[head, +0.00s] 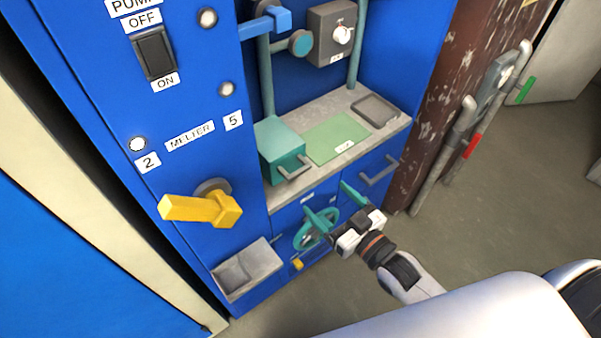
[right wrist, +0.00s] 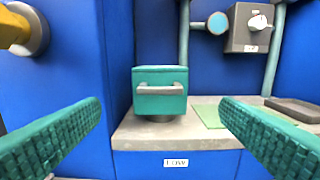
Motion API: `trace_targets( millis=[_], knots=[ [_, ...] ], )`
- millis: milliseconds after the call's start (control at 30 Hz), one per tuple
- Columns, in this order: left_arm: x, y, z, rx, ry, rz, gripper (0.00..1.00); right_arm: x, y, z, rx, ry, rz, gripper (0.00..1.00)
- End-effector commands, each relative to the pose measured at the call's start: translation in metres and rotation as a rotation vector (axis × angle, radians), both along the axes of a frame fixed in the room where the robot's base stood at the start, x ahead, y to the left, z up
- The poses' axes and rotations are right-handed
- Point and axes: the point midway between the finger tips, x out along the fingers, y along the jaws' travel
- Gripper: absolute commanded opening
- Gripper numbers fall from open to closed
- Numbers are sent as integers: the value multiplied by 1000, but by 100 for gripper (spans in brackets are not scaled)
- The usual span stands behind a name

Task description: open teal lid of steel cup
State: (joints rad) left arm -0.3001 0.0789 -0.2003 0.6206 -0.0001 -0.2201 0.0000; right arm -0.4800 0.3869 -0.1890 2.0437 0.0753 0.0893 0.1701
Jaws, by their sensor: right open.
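The teal lid (head: 279,144) is a box-like cover with a grey bar handle, at the left end of the grey counter. In the right wrist view the teal lid (right wrist: 160,78) is closed, with its handle facing me. A short grey round base, seemingly part of the steel cup (right wrist: 160,118), shows just under it; the rest of the cup is hidden. My right gripper (head: 336,204) is open and empty, in front of the counter and below the lid in the head view. In the right wrist view its teal fingers (right wrist: 160,110) stand wide apart on either side of the lid, short of it.
The grey counter (head: 320,152) holds a green mat (head: 336,138) and a dark tray (head: 376,110). A yellow lever (head: 200,208) juts out at left. Teal posts and a grey knob box (head: 332,34) stand behind. A teal handwheel (head: 305,237) is below the counter.

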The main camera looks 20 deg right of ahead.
Motion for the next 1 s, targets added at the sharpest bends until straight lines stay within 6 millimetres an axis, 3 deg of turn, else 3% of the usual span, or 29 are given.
trace_targets(
  millis=[533,733,1000],
  knots=[
    [0,0,-35,0,0,0,36,90,33,-2,1,-2,-1,85],
    [0,0,-39,0,1,0,36,104,37,-1,-1,0,-1,85],
    [0,1,-38,1,1,0,36,106,38,-1,-1,3,-1,85]
  ],
)
